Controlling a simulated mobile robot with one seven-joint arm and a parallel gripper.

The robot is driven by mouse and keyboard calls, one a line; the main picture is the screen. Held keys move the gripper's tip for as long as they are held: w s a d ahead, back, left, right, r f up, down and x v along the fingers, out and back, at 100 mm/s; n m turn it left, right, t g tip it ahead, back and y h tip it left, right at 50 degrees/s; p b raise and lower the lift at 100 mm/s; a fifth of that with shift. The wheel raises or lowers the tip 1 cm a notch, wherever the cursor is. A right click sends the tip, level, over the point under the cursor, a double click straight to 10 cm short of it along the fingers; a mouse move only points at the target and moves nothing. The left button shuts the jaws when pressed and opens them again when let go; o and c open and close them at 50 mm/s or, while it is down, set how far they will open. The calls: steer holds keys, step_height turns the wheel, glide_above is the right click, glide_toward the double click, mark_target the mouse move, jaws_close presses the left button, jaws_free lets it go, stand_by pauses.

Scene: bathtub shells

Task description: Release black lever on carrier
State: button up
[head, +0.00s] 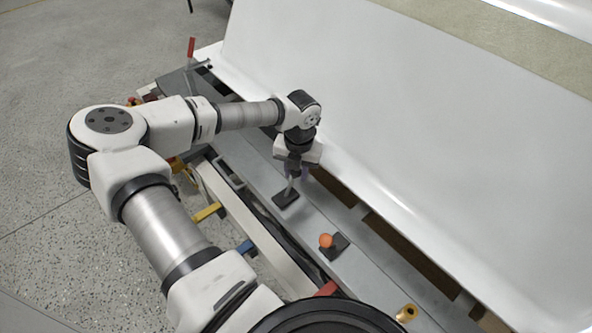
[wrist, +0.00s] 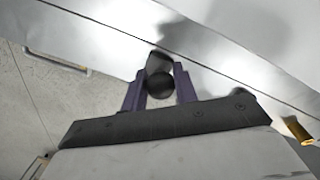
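The black lever stands on the grey carrier rail (head: 245,165). Its light rod (head: 290,187) rises from a dark square base (head: 285,200) in the head view. Its black knob (wrist: 160,75) shows in the wrist view between the two purple fingers. My gripper (head: 297,173) points down over this lever from above. In the wrist view, my gripper (wrist: 160,80) has one finger on each side of the knob, with no clear gap, and appears shut on it. In the head view the knob is hidden by the gripper.
An orange-knobbed lever (head: 326,241) stands nearer on the same rail. A large white tub shell (head: 400,120) rises close behind the gripper. Yellow (head: 207,212) and blue (head: 246,247) handles stick out at the rail's left. A red-handled lever (head: 191,47) stands at the far end.

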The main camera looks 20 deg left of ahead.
jaws_close()
steer(key=shift+s+a, duration=0.1)
steer(key=s+a+t+h+b, duration=0.1)
steer(key=t+b, duration=0.1)
steer(key=b, duration=0.2)
steer(key=s+a+t+h+b, duration=0.1)
steer(key=s+t+b, duration=0.1)
steer(key=b, duration=0.2)
steer(key=shift+f+h+b, duration=0.1)
steer(key=shift+h+b, duration=0.2)
steer(key=s+a+t+h+b, duration=0.1)
steer(key=t+b, duration=0.1)
steer(key=b, duration=0.2)
steer(key=s+a+t+h+b, duration=0.1)
steer(key=s+t+b, duration=0.1)
steer(key=b, duration=0.2)
steer(key=shift+s+h+b, duration=0.1)
steer(key=shift+h+b, duration=0.25)
steer(key=shift+h, duration=0.05)
steer(key=o, duration=0.6)
jaws_free()
steer(key=shift+r, duration=0.2)
